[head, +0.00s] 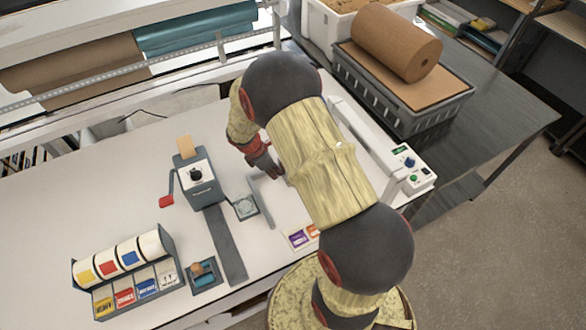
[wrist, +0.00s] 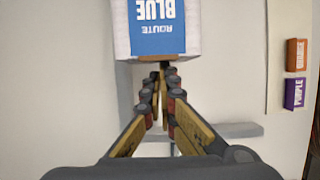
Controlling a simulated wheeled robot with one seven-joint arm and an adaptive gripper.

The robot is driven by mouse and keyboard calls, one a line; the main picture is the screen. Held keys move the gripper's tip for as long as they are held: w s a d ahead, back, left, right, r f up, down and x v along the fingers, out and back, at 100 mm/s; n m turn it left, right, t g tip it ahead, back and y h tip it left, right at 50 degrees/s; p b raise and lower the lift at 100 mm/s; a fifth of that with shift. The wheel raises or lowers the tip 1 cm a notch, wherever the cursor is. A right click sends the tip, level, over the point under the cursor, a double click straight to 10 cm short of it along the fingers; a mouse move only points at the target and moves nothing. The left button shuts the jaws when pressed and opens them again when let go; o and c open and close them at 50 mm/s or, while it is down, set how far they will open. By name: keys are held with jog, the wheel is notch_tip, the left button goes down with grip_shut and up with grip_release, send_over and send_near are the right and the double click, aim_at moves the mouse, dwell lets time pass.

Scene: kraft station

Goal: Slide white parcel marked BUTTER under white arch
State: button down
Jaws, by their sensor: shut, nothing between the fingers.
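My gripper (head: 266,165) is shut and empty, low over the white table left of my arm in the head view. In the wrist view its fingertips (wrist: 162,72) meet just below a white block (wrist: 121,30) with a blue label reading ROUTE BLUE upside down. I cannot tell whether they touch it. No BUTTER marking is readable, so I cannot tell whether this block is the parcel. My arm hides part of the table in the head view. I cannot make out a white arch for certain.
A grey bar (head: 262,203) lies near my gripper. Purple (wrist: 294,93) and orange (wrist: 296,55) labels lie to the right. A crank device (head: 197,182) and a label-roll rack (head: 172,270) stand left. A long white machine with knobs (head: 415,176) stands right. The far-left tabletop is clear.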

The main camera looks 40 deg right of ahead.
dwell(0.3)
jog(key=shift+s+d, duration=0.15)
jog(key=shift+d, duration=0.6)
jog(key=shift+s+d, duration=0.15)
jog(key=shift+d, duration=0.7)
jog(key=shift+s+d+p, duration=0.15)
jog(key=shift+d+p, duration=0.1)
jog(key=shift+d, duration=0.45)
jog(key=shift+s+d+p, duration=0.15)
jog(key=shift+d+p, duration=0.1)
jog(key=shift+d, duration=0.4)
jog(key=shift+s+d+p, duration=0.15)
jog(key=shift+s+d, duration=0.05)
jog(key=shift+d, duration=0.55)
jog(key=shift+s+d+p, duration=0.15)
jog(key=shift+s+d, duration=0.05)
jog(key=shift+d, duration=0.6)
jog(key=shift+s+d, duration=0.25)
jog(key=shift+d, duration=0.4)
jog(key=shift+s+d, duration=0.2)
jog(key=shift+d, duration=0.45)
jog(key=shift+d+p, duration=0.15)
jog(key=shift+p, duration=0.15)
